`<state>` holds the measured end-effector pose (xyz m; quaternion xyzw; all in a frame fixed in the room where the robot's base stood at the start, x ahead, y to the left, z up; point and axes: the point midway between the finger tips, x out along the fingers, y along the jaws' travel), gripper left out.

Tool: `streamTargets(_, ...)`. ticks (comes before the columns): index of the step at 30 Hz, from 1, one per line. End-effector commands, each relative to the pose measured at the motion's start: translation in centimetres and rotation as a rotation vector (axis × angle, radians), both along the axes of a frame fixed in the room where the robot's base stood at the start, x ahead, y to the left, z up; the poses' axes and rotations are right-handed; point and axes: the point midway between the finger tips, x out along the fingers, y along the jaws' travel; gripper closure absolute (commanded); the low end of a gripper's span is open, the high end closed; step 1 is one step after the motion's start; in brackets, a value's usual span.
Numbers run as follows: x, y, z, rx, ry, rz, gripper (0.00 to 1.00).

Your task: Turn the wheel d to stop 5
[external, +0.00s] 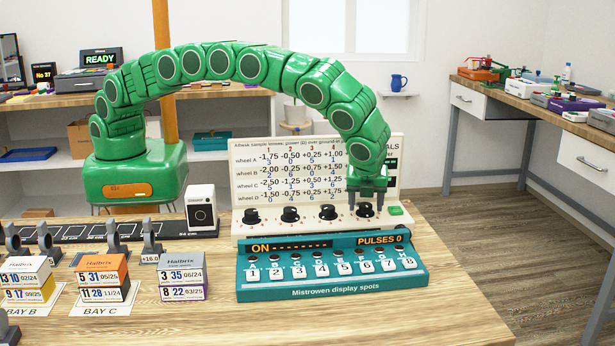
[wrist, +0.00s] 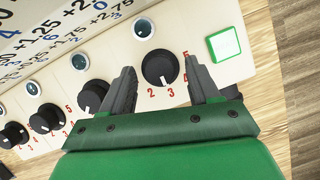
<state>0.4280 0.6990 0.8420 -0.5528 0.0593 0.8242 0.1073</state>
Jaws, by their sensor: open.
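A black wheel (external: 365,211), the rightmost in a row on the cream panel (external: 310,228), is below my gripper (external: 367,194). I take it as wheel d; no letter beside it is readable. In the wrist view this wheel (wrist: 160,68) is between the two fingers of my gripper (wrist: 158,64), with gaps at both sides. The fingers are open and hold nothing. Its white pointer mark faces the red 3.
Similar black wheels (wrist: 93,95) stand to the left. A green square button (wrist: 224,44) is right of the wheel. A teal box (external: 330,277) with numbered keys stands in front, reading "ON" and "PULSES 0". Labelled boxes (external: 103,278) and a white device (external: 201,207) are at left.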

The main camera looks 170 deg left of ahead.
Motion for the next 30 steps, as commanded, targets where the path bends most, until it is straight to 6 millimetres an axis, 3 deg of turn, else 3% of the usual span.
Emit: streamTargets(30, -0.63, -0.48, -0.01, -0.002, 0.004, -0.682, 0.39)
